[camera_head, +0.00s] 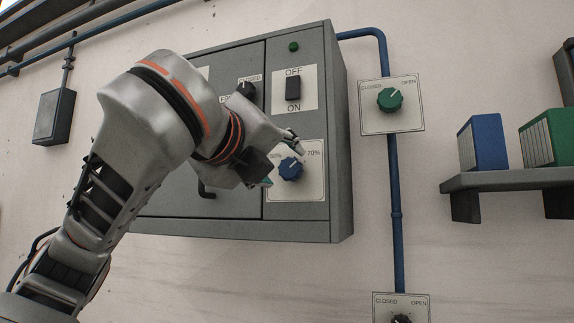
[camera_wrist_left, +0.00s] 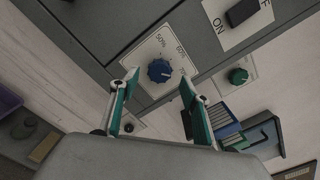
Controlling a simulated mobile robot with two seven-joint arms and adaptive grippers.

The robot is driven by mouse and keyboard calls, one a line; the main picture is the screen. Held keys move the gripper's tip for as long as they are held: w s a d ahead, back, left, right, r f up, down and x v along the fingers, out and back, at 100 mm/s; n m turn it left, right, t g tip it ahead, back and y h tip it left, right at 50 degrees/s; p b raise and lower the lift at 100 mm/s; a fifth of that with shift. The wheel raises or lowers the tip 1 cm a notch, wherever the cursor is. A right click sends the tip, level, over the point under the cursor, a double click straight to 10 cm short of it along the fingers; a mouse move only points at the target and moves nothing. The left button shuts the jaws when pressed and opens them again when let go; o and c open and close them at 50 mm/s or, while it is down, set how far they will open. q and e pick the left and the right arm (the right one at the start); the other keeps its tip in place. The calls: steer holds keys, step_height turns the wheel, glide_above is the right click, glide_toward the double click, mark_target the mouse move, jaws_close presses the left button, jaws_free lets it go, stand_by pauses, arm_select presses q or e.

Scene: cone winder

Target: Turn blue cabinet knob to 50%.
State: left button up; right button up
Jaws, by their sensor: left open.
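The blue knob (camera_head: 291,168) sits on a white dial plate (camera_head: 312,187) at the lower right of the grey cabinet (camera_head: 235,229). In the head view "70%" shows to its right, and part of the scale is behind my gripper. My left gripper (camera_head: 282,160) is in front of the cabinet, just left of the knob. In the left wrist view the blue knob (camera_wrist_left: 159,70) appears beyond and between the two open fingers (camera_wrist_left: 156,92), with nothing held. I cannot tell exactly where its pointer stands. My right gripper is in neither view.
An OFF/ON switch (camera_head: 293,88) is above the blue knob, and a black knob (camera_head: 246,91) is left of it. A green knob (camera_head: 390,99) is on a separate plate by a blue pipe (camera_head: 394,180). A shelf (camera_head: 508,178) with binders is at the right.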

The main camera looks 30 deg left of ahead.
mark_target(288, 168)
arm_select(q)
steer(key=x, duration=0.3)
steer(key=shift+w+p, duration=0.35)
steer(key=shift+w, duration=0.05)
steer(key=shift+w+a, duration=0.2)
steer(key=shift+w, duration=0.15)
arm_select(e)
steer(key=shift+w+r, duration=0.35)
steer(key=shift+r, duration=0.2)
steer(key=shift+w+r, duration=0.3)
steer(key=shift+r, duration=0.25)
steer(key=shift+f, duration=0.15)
arm_select(q)
steer(key=c, duration=1.1)
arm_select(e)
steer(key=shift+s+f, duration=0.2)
